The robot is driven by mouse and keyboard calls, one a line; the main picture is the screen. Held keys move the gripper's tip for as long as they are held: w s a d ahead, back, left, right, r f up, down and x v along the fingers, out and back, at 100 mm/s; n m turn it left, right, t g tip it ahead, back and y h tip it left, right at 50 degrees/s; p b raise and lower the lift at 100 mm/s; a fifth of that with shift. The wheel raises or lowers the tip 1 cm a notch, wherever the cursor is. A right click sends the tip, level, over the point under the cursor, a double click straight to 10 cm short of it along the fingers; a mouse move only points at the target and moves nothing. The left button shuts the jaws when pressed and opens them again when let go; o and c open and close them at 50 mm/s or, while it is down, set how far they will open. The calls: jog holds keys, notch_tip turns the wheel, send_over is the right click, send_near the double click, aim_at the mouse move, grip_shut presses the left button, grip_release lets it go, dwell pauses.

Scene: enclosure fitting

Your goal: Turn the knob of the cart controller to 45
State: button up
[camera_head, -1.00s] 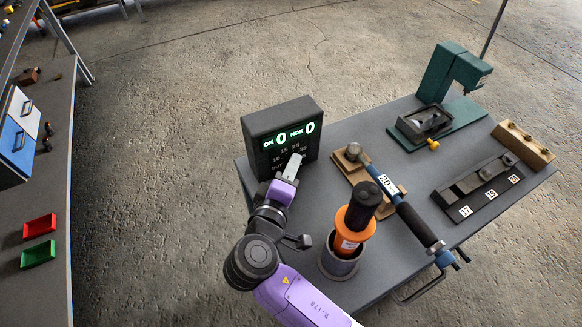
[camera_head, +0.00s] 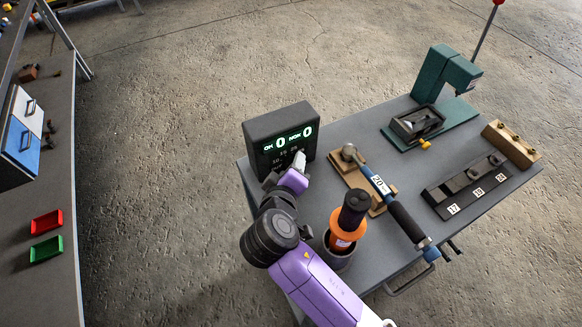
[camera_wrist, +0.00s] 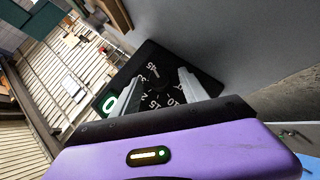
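The cart controller (camera_head: 262,128) is a dark box at the cart's left end. Its lit display reads OK 0 and NOK 0, with printed numbers below. My gripper (camera_head: 297,160) is in front of the lower part of its face and covers the knob there. In the wrist view the black controller face (camera_wrist: 152,72) shows a ring of white numbers, 45 and 15 among them. My gripper (camera_wrist: 159,82) has its two grey fingers apart in front of this dial. The knob is too dark to make out, and I cannot tell whether the fingers touch it.
The grey cart top (camera_head: 345,137) also bears an orange and black tool (camera_head: 345,232) in a cup, a blue-handled torque wrench (camera_head: 385,190), a green press (camera_head: 445,75), a black numbered rack (camera_head: 467,185) and a wooden block (camera_head: 512,143). A workbench (camera_head: 55,280) stands at left.

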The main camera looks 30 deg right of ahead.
jog(key=v, duration=0.8)
jog(key=shift+b, duration=0.35)
jog(key=shift+w, duration=0.1)
